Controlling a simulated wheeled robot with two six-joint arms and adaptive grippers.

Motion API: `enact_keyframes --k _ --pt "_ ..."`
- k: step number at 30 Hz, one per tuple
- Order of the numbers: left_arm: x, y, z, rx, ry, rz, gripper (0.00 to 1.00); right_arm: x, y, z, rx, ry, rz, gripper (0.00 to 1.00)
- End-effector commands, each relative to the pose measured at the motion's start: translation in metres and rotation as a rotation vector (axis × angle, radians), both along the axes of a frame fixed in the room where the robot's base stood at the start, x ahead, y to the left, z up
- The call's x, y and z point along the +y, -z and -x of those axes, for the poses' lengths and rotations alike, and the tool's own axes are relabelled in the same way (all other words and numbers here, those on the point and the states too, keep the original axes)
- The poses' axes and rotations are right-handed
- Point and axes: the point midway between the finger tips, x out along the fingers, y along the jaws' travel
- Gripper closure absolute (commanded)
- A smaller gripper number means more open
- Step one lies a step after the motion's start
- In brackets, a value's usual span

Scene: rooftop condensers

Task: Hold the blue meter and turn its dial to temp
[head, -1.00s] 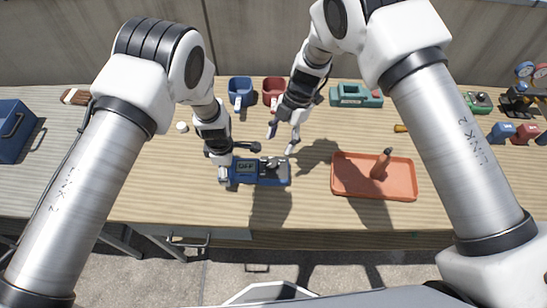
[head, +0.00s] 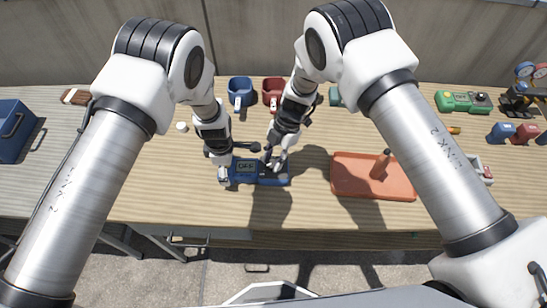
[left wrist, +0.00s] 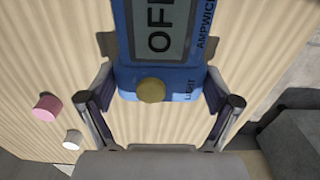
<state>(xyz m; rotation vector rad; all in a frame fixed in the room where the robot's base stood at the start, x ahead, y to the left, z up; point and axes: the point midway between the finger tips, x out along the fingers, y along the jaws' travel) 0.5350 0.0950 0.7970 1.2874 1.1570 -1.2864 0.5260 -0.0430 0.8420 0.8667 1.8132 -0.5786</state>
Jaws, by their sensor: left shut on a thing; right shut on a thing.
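The blue meter (head: 246,180) lies flat on the wooden bench, its display reading OFF. In the left wrist view the meter (left wrist: 178,75) shows its OFF screen and a brass-coloured round button (left wrist: 151,90) at the near end. My left gripper (head: 226,164) is shut on the meter's left end, one finger on each side; it also shows in the left wrist view (left wrist: 159,80). My right gripper (head: 272,163) points down over the meter's right part and is shut on the dial, which it mostly hides.
Blue (head: 240,90) and red (head: 272,90) containers stand behind the meter. A green device (head: 462,101) is at the back right. The bench front is clear.

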Motion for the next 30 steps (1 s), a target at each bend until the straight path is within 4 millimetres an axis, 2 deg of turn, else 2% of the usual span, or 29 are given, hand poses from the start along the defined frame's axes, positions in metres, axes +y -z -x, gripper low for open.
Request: enact_keyframes --k 8,14,30 --pt "-0.0002 0.0001 -0.0001 0.0 0.001 0.0 0.68 0.0001 0.0006 0.001 0.001 0.045 -0.001 1.0" --pt "-0.0003 0.0001 -0.0001 0.0 0.001 0.0 0.68 -0.0003 0.0007 0.0018 0.001 0.148 -0.002 1.0" --pt "-0.0006 0.0 -0.0001 -0.001 0.002 0.0 0.68 -0.0009 0.0009 0.0062 0.003 0.63 -0.001 1.0"
